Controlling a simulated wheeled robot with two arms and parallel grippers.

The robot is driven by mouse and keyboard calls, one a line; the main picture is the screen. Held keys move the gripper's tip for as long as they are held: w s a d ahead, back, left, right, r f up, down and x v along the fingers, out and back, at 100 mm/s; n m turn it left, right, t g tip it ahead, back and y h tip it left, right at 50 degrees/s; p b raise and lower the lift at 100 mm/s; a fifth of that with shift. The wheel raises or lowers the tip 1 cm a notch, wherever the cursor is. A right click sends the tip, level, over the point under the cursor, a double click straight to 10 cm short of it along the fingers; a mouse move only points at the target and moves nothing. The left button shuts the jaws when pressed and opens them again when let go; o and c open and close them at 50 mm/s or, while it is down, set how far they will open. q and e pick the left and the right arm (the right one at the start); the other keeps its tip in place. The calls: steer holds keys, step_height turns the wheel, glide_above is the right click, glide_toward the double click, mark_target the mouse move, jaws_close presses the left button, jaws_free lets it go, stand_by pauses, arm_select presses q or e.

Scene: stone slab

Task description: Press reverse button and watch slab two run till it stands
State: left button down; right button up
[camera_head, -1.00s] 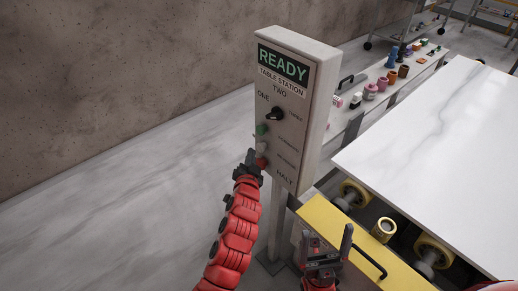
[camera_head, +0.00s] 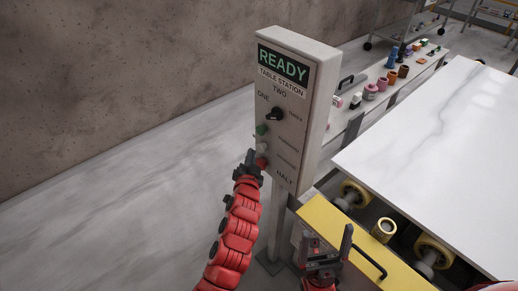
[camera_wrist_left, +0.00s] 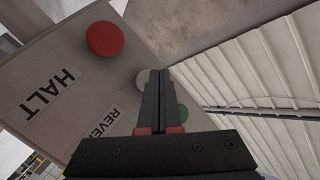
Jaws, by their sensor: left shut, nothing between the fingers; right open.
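The control box (camera_head: 296,103) stands on a post, its screen (camera_head: 283,66) reading READY above the label TABLE STATION. It carries a black selector knob (camera_head: 276,114), a green button (camera_head: 262,129), a whitish reverse button (camera_head: 262,147) and a red halt button (camera_head: 261,163). My left gripper (camera_head: 251,158) is shut and empty, its tips at the whitish button. In the left wrist view the closed fingers (camera_wrist_left: 158,78) cover part of the whitish button (camera_wrist_left: 144,82); I cannot tell whether they touch. The white slab (camera_head: 430,150) lies on yellow rollers. My right gripper (camera_head: 328,245) is open and empty.
A yellow rail (camera_head: 340,234) with a black handle runs along the slab's near end, below the box. A narrow shelf (camera_head: 350,117) behind the box holds several small coloured items. A concrete wall (camera_head: 130,80) stands at left; the floor before it is clear.

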stand_by(0.6)
arm_select(q)
steer(key=shift+w+d+b, duration=0.25)
steer(key=shift+d+b, duration=0.15)
steer(key=shift+b, duration=0.05)
